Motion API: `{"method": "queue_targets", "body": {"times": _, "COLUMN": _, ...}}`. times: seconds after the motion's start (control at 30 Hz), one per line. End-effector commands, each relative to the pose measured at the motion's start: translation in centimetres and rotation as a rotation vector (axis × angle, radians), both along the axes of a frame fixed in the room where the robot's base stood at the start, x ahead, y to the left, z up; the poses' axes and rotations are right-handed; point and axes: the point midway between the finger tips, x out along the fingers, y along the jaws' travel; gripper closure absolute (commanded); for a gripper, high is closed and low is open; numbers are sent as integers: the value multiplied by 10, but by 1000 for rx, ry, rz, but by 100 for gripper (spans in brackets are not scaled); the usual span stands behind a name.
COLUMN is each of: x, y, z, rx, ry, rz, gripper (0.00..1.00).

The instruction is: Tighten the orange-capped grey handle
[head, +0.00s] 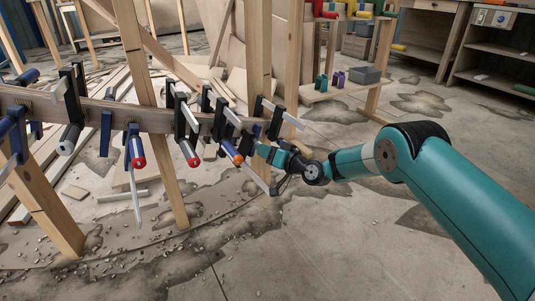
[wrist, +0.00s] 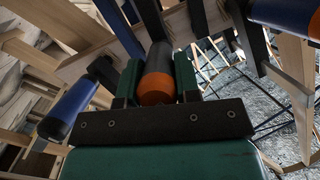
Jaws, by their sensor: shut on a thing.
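In the wrist view, the grey handle (wrist: 158,60) with its orange cap (wrist: 157,90) lies between the two green fingers of my gripper (wrist: 158,72). The fingers are shut on it, one along each side, with the cap toward my palm. In the head view, my gripper (head: 264,151) is at the right part of the row of clamps on the curved wooden stringer (head: 155,120). I cannot make out the grey handle there; my gripper seems to hide it.
An orange-capped blue handle (head: 233,152) hangs just left of my gripper. Red-capped handles (head: 137,152) and several dark clamps line the stringer further left. Wooden posts (head: 259,50) stand close behind. The floor (head: 330,240) below and right is mostly open.

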Motion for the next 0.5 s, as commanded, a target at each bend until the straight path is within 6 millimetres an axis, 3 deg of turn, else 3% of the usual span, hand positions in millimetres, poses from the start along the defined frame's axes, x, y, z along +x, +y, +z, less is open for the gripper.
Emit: {"method": "queue_targets", "body": {"times": 0.5, "x": -1, "y": 0, "z": -2, "rx": 30, "ry": 33, "rz": 8, "gripper": 93}}
